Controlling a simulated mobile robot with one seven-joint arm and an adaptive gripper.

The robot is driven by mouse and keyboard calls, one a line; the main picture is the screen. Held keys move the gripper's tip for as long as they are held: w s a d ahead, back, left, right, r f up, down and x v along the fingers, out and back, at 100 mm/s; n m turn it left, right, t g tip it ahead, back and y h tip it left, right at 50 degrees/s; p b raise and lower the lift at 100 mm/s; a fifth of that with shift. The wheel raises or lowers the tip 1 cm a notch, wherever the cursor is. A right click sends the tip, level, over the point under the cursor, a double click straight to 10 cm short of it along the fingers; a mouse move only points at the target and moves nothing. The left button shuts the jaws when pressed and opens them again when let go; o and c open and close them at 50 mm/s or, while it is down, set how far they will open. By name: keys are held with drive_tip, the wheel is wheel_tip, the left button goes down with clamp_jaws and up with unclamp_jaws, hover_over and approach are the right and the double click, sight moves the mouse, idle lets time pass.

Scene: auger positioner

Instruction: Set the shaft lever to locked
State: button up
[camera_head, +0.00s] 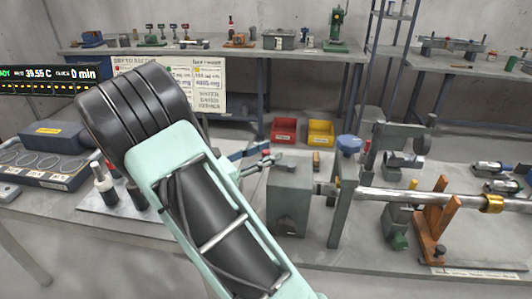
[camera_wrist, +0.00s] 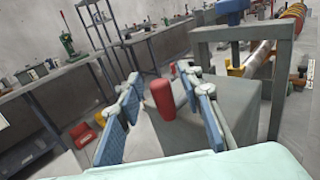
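My gripper (camera_wrist: 160,86) is open, its two blue fingers apart on either side of a red cylindrical grip (camera_wrist: 162,98). The grip looks like a lever handle. It stands in front of a grey box housing (camera_wrist: 232,110), and a gap shows between it and each finger. In the head view, my gripper (camera_head: 258,160) is left of the housing (camera_head: 290,195), partly hidden by my arm. The shaft (camera_head: 430,198) runs right from the housing side. A second red handle (camera_head: 367,146) stands by the upright frame; I cannot tell which is the shaft lever. No locked mark is readable.
An orange bracket (camera_head: 437,220) supports the shaft at right. A red bin (camera_head: 284,131) and a yellow bin (camera_head: 321,133) sit behind the housing. A grey frame (camera_wrist: 275,85) rises beside it.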

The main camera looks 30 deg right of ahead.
drive_tip(key=shift+c, duration=0.4)
clamp_jaws()
